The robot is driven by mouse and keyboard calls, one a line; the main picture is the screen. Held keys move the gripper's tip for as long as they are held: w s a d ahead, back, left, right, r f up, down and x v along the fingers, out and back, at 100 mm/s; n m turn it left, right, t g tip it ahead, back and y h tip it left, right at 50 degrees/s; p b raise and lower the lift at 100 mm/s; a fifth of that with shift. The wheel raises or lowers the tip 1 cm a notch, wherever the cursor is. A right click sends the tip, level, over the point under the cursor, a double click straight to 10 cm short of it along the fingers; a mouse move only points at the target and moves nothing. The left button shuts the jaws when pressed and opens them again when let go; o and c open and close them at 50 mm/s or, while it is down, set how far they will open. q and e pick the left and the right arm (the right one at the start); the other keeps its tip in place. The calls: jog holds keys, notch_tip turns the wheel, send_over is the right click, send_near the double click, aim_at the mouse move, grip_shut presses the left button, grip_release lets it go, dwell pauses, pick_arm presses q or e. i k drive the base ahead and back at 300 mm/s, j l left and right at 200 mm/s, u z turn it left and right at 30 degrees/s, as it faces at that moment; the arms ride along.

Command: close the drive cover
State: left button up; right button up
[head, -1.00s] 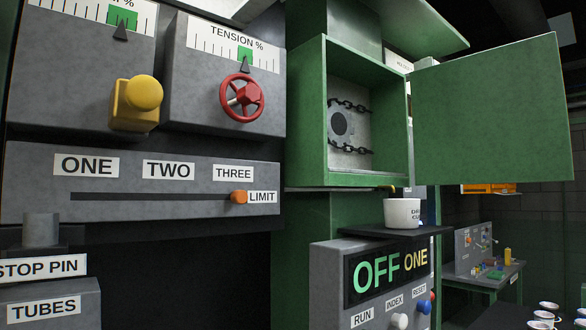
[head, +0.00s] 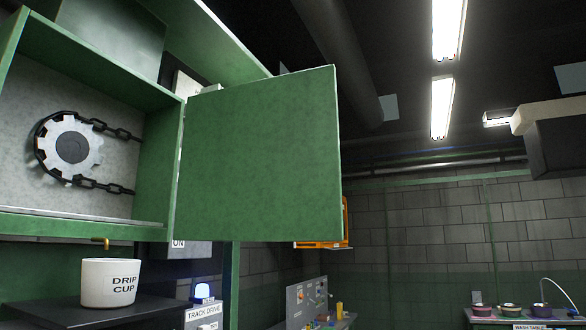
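The drive cover (head: 262,155) is a flat green door standing wide open on the right side of a green drive box (head: 158,165). Its hinge edge meets the box's right wall. Inside the open box are a grey sprocket (head: 72,148) and a dark chain (head: 112,187) around it. Neither of my grippers shows in the head view.
A white drip cup (head: 110,283) stands on a dark shelf (head: 60,312) below the box. An orange object (head: 335,232) shows behind the cover's lower right. Open room lies to the right.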

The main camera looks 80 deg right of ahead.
aim_at(260, 160)
jog(key=k+l, duration=0.1)
jog(key=l, duration=0.3)
jog(key=k+l, duration=0.15)
jog(key=l, duration=0.2)
jog(key=k+l, duration=0.1)
jog(key=l, duration=0.3)
jog(key=k+l, duration=0.1)
jog(key=l, duration=0.3)
jog(key=k+l, duration=0.15)
jog(key=l, duration=0.2)
jog(key=k+l, duration=0.1)
jog(key=l, duration=0.3)
jog(key=k+l, duration=0.1)
jog(key=l, duration=0.3)
jog(key=k+l, duration=0.15)
jog(key=l, duration=0.2)
